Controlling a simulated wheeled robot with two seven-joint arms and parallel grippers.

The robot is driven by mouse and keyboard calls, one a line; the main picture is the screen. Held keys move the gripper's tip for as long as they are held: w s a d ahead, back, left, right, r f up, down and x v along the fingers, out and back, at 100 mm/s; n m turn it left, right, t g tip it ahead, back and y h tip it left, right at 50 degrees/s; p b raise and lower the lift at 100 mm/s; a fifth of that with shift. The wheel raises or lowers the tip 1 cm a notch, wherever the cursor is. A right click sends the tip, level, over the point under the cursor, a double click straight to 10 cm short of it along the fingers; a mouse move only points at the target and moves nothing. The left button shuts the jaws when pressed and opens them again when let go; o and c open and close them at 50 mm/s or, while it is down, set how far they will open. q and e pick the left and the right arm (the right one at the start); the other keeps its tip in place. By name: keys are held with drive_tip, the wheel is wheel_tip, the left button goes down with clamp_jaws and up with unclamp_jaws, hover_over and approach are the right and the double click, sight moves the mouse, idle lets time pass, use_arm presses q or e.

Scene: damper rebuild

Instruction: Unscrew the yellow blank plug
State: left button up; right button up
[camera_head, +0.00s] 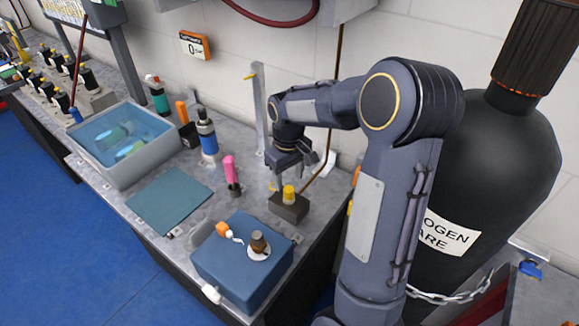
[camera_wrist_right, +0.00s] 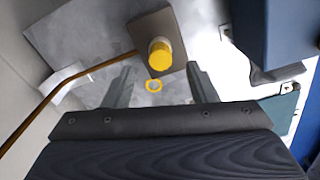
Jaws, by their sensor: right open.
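The yellow blank plug (camera_head: 289,193) stands upright on a small dark brown block (camera_head: 288,209) on the grey bench. In the right wrist view the plug (camera_wrist_right: 161,52) shows as a yellow cylinder on the block (camera_wrist_right: 148,24). A small yellow ring (camera_wrist_right: 154,86) shows closer to my gripper body. My right gripper (camera_head: 288,174) is just above and slightly behind the plug, pointing down. In its wrist view the right gripper (camera_wrist_right: 160,72) has its fingers apart and empty, with the plug just beyond the tips and not visibly touched. My left gripper is out of view.
A blue block (camera_head: 215,270) with an orange-capped bottle and a brown-topped part stands in front. A pink-topped tool (camera_head: 230,170), a blue-banded bottle (camera_head: 208,140) and a water tub (camera_head: 140,165) stand left. A large black cylinder (camera_head: 500,160) is right. A copper tube (camera_wrist_right: 85,70) runs beside the block.

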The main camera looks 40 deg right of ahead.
sight(289, 189)
drive_tip(key=shift+f, duration=2.15)
drive_tip(key=c, duration=1.1)
drive_tip(key=n, duration=0.5)
drive_tip(key=shift+n, duration=0.4)
drive_tip(key=n+p, duration=0.1)
drive_tip(key=n, duration=0.3)
drive_tip(key=shift+s, duration=0.1)
drive_tip(key=shift+a+n, duration=0.1)
drive_tip(key=shift+n, duration=0.7)
